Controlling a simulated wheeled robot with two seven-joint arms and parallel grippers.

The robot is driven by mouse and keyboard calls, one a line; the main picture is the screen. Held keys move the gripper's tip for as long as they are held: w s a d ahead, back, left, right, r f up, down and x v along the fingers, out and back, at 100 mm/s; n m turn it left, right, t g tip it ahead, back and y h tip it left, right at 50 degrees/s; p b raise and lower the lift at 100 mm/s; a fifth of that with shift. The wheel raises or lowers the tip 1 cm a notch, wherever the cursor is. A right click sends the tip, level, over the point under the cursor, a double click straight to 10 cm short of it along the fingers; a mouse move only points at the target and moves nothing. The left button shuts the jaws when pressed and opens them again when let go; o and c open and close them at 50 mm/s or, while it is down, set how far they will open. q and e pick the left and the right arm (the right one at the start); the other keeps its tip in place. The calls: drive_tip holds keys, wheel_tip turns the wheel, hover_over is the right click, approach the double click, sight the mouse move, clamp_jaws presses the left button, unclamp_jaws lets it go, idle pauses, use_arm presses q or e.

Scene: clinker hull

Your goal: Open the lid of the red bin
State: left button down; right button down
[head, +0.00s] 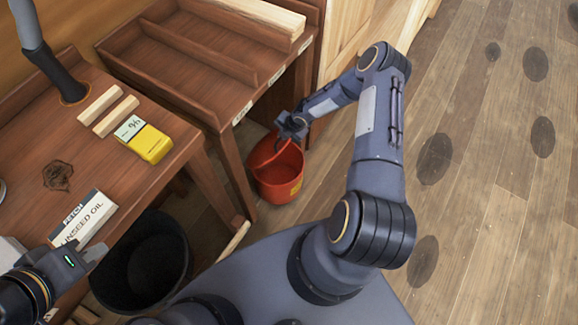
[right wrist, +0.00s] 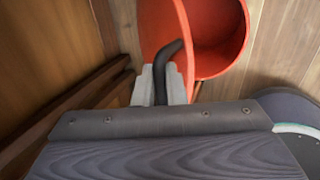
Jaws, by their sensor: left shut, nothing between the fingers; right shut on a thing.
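The red bin (head: 280,182) stands on the floor beside the wooden table's leg. Its mouth is open in the right wrist view (right wrist: 222,45), with part of the hollow inside showing. The red lid (head: 262,150) is tilted up at the bin's left side; it also shows in the right wrist view (right wrist: 158,30). My right gripper (head: 287,133) is shut on the black lid handle (right wrist: 168,65), which stands between its fingertips (right wrist: 162,88). My left gripper (head: 95,254) is shut and empty by the near table, beside the linseed oil label.
A black bucket (head: 145,265) stands below the near table. A yellow box (head: 148,143), wooden strips (head: 108,112) and a linseed oil container (head: 84,218) are on that table. The compartmented table (head: 190,65) borders the bin on the left. Floor to the right is clear.

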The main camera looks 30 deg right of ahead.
drive_tip(key=shift+w+a+r, duration=0.35)
drive_tip(key=shift+w+r, duration=0.15)
drive_tip(key=shift+w, duration=0.2)
drive_tip(key=shift+w+a+r+g+b, duration=0.1)
drive_tip(key=shift+w+g+b, duration=0.2)
drive_tip(key=shift+b, duration=0.15)
drive_tip(key=shift+w+a+r+h, duration=0.15)
drive_tip(key=shift+r+h, duration=0.15)
drive_tip(key=c, duration=1.2)
unclamp_jaws()
drive_tip(key=shift+c, duration=0.2)
drive_tip(key=shift+p+v, duration=1.85)
drive_tip(key=shift+v, duration=1.65)
